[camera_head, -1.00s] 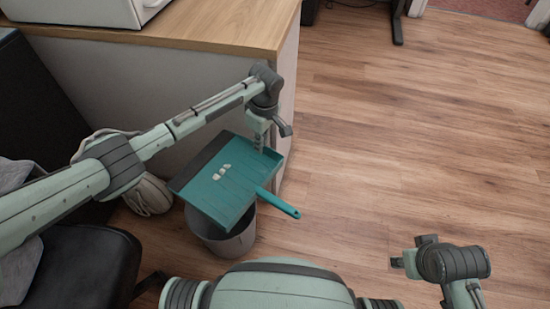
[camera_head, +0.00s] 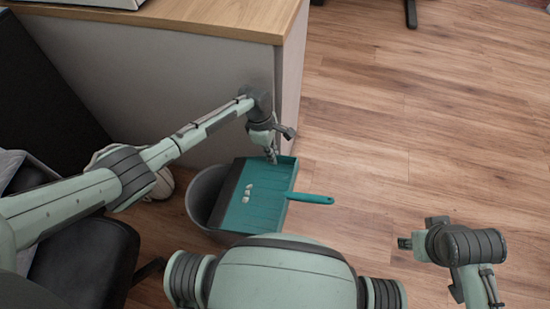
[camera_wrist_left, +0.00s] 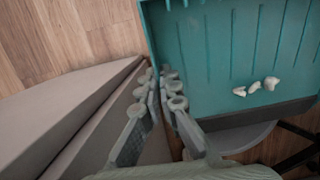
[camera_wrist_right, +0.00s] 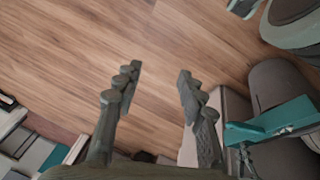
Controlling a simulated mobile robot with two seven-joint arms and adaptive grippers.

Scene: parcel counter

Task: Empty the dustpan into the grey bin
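The teal dustpan (camera_head: 262,205) has a few small white scraps (camera_head: 248,193) on it; they also show in the left wrist view (camera_wrist_left: 256,87). My left gripper (camera_head: 271,156) is shut on the pan's side wall at its far edge; its fingers show close together there in the left wrist view (camera_wrist_left: 165,88). The handle points right. The grey bin (camera_head: 197,203) stands on the floor, partly hidden under the pan, whose dark front lip is over its opening. My right gripper (camera_wrist_right: 158,78) is open and empty, away to the right over the floor.
A counter with a wooden top (camera_head: 215,20) and pale side panel (camera_head: 190,85) stands just behind the bin. A black chair (camera_head: 85,265) is at the left. The wooden floor (camera_head: 430,130) to the right is clear.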

